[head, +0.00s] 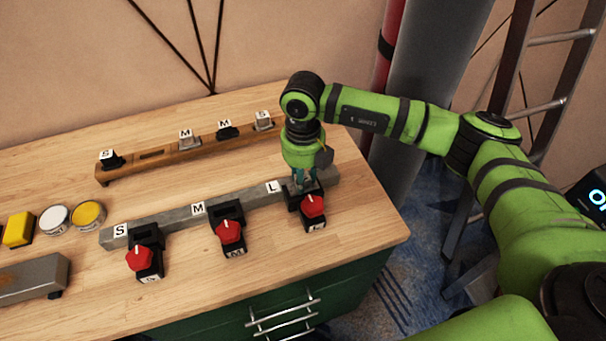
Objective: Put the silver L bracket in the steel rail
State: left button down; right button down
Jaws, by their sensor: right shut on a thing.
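The steel rail (241,202) lies across the table with label tiles S, M and L along it. A black clamp with a red knob sits at each label. My right gripper (304,184) points down at the L end of the rail, just behind the L clamp (313,207). Its teal fingers are shut on a small piece, taken as the silver L bracket. The piece is almost wholly hidden by the fingers and clamp, so I cannot tell whether it touches the rail. My left gripper is out of view.
Behind stands a wooden rail (137,169) with black and silver brackets labelled S and M. At left are a yellow block (18,229), white button (54,218), yellow button (88,214) and grey bar (30,278). The table's right front corner is clear.

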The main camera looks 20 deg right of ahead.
jog(key=shift+c, duration=1.6)
grip_release()
jog(key=shift+r+p, duration=2.05)
jog(key=shift+r, duration=1.5)
